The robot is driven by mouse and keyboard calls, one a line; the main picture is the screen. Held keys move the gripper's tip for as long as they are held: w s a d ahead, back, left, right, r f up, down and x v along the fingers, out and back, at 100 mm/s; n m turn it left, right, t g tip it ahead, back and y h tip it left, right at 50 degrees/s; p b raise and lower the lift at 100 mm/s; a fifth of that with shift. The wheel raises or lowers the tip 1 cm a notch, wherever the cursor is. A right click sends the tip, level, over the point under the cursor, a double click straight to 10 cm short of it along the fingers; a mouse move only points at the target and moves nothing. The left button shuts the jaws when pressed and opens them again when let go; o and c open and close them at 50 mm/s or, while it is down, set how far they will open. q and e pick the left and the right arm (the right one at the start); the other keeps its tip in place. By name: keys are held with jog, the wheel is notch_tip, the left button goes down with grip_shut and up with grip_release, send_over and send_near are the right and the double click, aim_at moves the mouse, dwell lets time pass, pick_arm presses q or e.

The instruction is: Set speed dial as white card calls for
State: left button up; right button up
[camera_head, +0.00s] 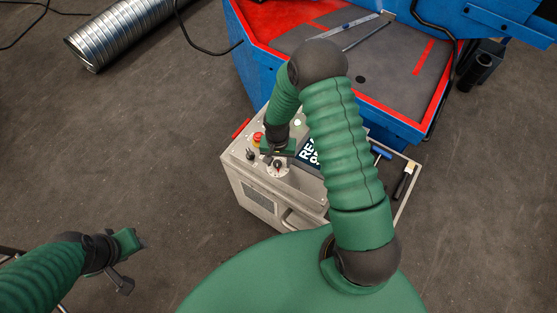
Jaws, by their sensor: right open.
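A cream control box (257,199) stands on the floor in front of the blue machine. Its sloped top carries a small round speed dial (278,168) with a dark knob on a pale disc. My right gripper (276,155) is open just above the dial, pointing down; whether its fingers touch the knob cannot be told. A dark screen (308,152) with white letters is partly hidden by my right arm. I cannot make out a white card. My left gripper (134,264) is at lower left, open and empty, over the floor.
A red mushroom button (257,139) sits beside the dial. A side tray (408,192) holds a brush and a blue-handled tool. The blue machine (240,75) with a red-edged bed stands behind. A spiral duct (120,32) lies at upper left.

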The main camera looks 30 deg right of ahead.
aim_at(276, 162)
jog(key=shift+w+f, duration=0.1)
jog(key=shift+w, duration=0.15)
jog(key=shift+c, duration=0.9)
jog(key=shift+a, duration=0.25)
jog(key=c, duration=0.7)
grip_shut()
jog(key=shift+d, duration=0.1)
jog(key=o, duration=0.9)
grip_release()
notch_tip(276, 162, up, 17)
jog(key=shift+w, duration=0.15)
